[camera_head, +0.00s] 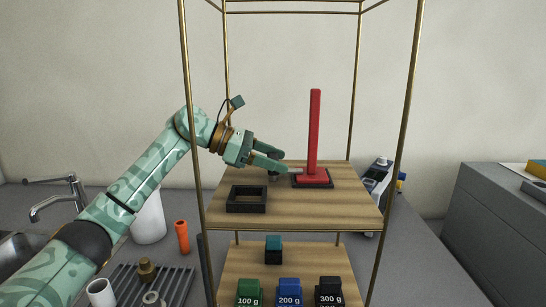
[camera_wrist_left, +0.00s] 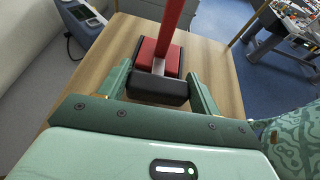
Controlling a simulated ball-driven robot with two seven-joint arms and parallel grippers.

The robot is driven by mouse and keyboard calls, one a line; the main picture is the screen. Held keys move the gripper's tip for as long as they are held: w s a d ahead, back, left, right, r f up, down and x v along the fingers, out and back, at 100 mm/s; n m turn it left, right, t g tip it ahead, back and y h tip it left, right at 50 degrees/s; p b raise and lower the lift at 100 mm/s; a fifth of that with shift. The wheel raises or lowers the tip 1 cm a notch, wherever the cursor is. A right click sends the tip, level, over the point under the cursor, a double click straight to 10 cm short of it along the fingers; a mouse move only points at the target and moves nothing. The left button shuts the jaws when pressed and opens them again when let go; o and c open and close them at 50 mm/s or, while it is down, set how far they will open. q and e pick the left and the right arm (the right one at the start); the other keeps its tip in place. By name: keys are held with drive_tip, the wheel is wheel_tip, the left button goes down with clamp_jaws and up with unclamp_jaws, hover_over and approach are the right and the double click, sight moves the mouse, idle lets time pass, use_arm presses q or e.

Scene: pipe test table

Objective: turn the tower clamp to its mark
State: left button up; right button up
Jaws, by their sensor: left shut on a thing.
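The red tower (camera_head: 314,130) stands upright on a red foot in a dark base at the right of the upper wooden shelf. In the wrist view the tower (camera_wrist_left: 174,30) rises from its red foot, with a grey bar running from it to a black block (camera_wrist_left: 157,90). I take the bar and block as the tower clamp. My left gripper (camera_head: 284,162) reaches in from the left, its fingers (camera_wrist_left: 160,88) on either side of the black block, shut on it. The contact faces are partly hidden. I cannot make out a mark. My right gripper is not in view.
An empty black square frame (camera_head: 233,206) lies on the upper shelf (camera_head: 310,212) left of the tower. Brass posts (camera_head: 402,120) surround the shelf. Below are green (camera_head: 249,291), blue (camera_head: 289,291) and black (camera_head: 329,291) labelled weights. An orange tube (camera_head: 182,236) stands left.

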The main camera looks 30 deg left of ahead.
use_arm(q)
drive_tip(key=n+t+y+p, duration=0.2)
drive_tip(key=p, duration=0.1)
drive_tip(key=n+t+y+p, duration=0.1)
drive_tip(key=n, duration=0.1)
drive_tip(key=shift+s+r+t+p, duration=0.1)
drive_tip(key=shift+r+t+p, duration=0.2)
drive_tip(key=shift+p, duration=0.05)
drive_tip(key=shift+f+n+t+y+p, duration=0.1)
drive_tip(key=shift+n+t+y+p, duration=0.5)
drive_tip(key=shift+n+y+p, duration=0.3)
drive_tip(key=shift+f+n+t+y+p, duration=0.1)
drive_tip(key=shift+n+t+y+p, duration=0.2)
drive_tip(key=shift+n+p, duration=0.15)
drive_tip(key=shift+f, duration=0.1)
drive_tip(key=o, duration=1)
